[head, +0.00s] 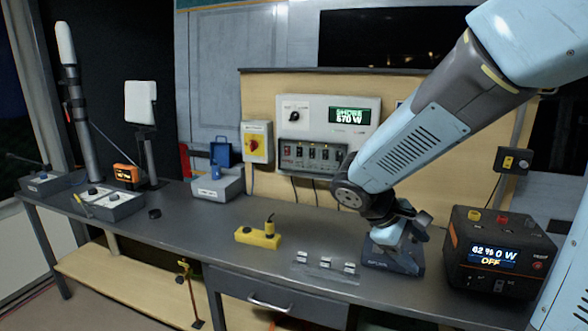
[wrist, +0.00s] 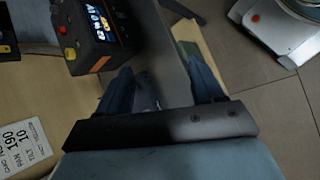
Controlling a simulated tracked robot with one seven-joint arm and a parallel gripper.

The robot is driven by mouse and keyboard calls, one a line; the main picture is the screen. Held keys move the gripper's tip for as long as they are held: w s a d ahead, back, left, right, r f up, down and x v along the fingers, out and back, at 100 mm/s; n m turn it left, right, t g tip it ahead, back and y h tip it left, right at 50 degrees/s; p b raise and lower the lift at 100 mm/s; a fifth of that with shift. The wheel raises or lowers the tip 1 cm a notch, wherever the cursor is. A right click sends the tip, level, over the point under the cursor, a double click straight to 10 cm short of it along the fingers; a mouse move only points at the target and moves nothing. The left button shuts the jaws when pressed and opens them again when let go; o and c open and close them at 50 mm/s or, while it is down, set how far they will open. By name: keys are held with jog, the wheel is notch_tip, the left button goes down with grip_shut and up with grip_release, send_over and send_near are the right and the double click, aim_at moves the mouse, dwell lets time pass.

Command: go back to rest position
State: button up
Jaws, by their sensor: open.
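My gripper (head: 408,222) hangs over the right part of the grey bench (head: 225,222), at the end of my bent arm. In the wrist view my gripper (wrist: 162,88) has its two dark blue fingers spread apart, with nothing clearly held between them. A small blue-grey unit (head: 393,262) stands on the bench just under my gripper in the head view. I cannot tell whether the fingers touch it.
A black power station (head: 497,250) reading "62 % 0 W OFF" stands right of my gripper; it also shows in the wrist view (wrist: 98,38). Small white-topped blocks (head: 325,262) and a yellow block (head: 258,238) lie leftward. A panel (head: 328,116) reads "SHORE 570 W".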

jog(key=s+a+r+m+t+y, duration=0.1)
jog(key=s+r+m+t+y, duration=0.4)
jog(key=s+r+m+y, duration=0.3)
notch_tip(320, 180, up, 3)
jog(key=shift+s+a+m, duration=0.15)
jog(key=shift+s+m, duration=0.25)
jog(key=shift+s, duration=0.3)
